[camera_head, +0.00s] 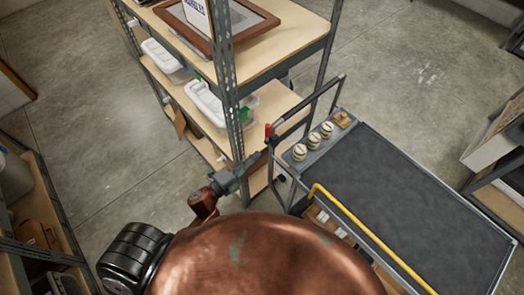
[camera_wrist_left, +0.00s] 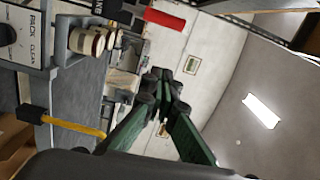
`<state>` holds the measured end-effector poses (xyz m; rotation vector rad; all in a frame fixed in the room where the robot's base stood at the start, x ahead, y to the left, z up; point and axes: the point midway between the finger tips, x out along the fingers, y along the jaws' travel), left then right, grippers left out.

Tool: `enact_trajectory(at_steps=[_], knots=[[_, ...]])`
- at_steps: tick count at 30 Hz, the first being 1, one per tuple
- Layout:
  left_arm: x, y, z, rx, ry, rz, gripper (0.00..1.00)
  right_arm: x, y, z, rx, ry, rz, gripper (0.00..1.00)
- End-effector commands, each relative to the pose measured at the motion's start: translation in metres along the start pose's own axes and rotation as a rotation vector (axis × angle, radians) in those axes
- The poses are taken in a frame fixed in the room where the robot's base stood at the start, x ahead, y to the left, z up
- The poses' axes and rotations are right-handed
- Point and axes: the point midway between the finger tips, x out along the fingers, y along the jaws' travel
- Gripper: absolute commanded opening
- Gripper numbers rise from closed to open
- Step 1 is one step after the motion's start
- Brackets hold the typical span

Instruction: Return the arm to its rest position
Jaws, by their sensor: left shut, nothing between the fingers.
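My left gripper (camera_head: 258,158) is shut and empty. It is held out in front of me, between the shelving unit (camera_head: 229,95) and the cart's handle (camera_head: 284,125). From above, its tip overlaps the handle's near end; I cannot tell whether they touch. In the left wrist view the green fingers of my left gripper (camera_wrist_left: 166,88) come together at the tips with nothing between them. My right gripper is not in view.
The dark-topped cart (camera_head: 415,200) has a yellow bar (camera_head: 365,236) on its near side and several small round items (camera_head: 314,140) at its handle end. Lidded plastic boxes (camera_head: 206,103) stand on the shelves. Concrete floor (camera_head: 95,110) is open at the left.

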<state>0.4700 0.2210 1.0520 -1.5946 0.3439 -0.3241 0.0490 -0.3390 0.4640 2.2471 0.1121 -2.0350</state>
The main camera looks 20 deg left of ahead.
Motion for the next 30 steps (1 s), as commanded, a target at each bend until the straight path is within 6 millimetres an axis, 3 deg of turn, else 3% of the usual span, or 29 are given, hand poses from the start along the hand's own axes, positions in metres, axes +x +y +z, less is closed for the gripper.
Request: enact_trajectory(at_steps=[6, 23, 26, 29, 30], knots=[[-0.013, 0.000, 0.000, -0.001, -0.002, 0.000, 0.00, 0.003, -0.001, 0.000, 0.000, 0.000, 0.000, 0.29], [-0.013, 0.001, 0.002, -0.003, -0.005, 0.002, 0.00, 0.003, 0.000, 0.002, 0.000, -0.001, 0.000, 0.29], [-0.013, 0.019, 0.009, -0.035, -0.024, 0.025, 0.00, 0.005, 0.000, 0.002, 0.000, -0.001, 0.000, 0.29], [-0.016, 0.062, 0.025, -0.116, -0.073, 0.079, 0.00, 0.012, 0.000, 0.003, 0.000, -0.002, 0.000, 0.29], [-0.018, 0.086, 0.034, -0.161, -0.100, 0.108, 0.00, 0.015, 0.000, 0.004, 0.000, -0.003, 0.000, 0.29]])
